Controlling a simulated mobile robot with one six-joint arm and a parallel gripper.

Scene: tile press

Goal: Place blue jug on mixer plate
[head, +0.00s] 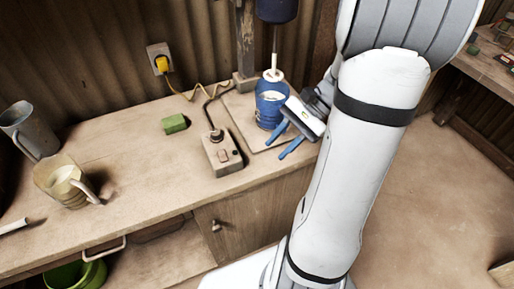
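The blue jug (269,110) stands upright at the back right of the workbench, on the pale square mixer plate (242,117). The mixer (277,9) hangs above it, and its thin shaft reaches down to a white part at the jug's top. My gripper (275,149) is in front of the jug, slightly below and to its right in the picture. Its two blue fingers are apart with nothing seen between them. The jug's right side is partly hidden by my gripper; I cannot tell whether they touch.
A switch box (222,155) with a cable and a green block (175,124) lie left of the plate. A beige jug (66,182) and a grey jug (30,130) stand at the left. The bench middle is clear. A green bucket (78,273) is below.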

